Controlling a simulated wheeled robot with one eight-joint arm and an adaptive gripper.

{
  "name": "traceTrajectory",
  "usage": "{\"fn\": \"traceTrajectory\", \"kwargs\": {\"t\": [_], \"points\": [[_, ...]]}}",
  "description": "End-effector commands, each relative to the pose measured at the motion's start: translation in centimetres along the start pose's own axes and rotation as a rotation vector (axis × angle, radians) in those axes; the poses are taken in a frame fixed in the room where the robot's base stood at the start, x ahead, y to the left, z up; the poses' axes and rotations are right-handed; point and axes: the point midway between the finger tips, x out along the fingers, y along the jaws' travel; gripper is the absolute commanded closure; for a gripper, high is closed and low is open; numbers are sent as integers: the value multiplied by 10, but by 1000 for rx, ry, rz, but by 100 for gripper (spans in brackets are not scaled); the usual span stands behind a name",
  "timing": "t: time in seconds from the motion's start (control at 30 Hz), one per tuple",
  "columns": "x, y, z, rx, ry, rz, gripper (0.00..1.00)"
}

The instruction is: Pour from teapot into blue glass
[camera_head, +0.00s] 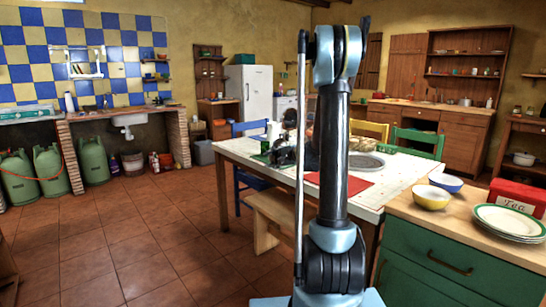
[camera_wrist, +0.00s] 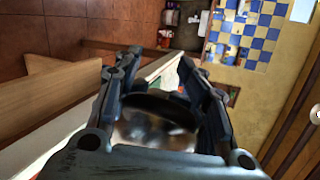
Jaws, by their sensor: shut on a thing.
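My gripper (camera_wrist: 158,68) is shut on a shiny, rounded thing with a dark rim, which looks like the teapot (camera_wrist: 155,134). It fills the space between the fingers in the wrist view, and its spout and handle cannot be made out. In the head view, my gripper (camera_head: 284,154) is a dark shape over the white table (camera_head: 398,178), partly hidden by my arm.
A red mat (camera_head: 356,187) and a round grey plate (camera_head: 364,162) lie on the table. A wooden bench (camera_head: 272,212) and green chair (camera_head: 418,142) stand beside it. The green counter (camera_head: 450,262) at right holds a yellow bowl (camera_head: 431,197), stacked plates (camera_head: 508,222) and a red tea tin (camera_head: 521,194).

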Motion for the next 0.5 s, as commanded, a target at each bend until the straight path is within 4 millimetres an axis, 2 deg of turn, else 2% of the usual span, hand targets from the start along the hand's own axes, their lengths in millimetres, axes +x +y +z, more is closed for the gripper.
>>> {"fn": "traceTrajectory", "kwargs": {"t": [0.2,0.5], "points": [[-3,7,3,-10,-44,10,100],[-8,-4,11,68,-66,69,100]]}}
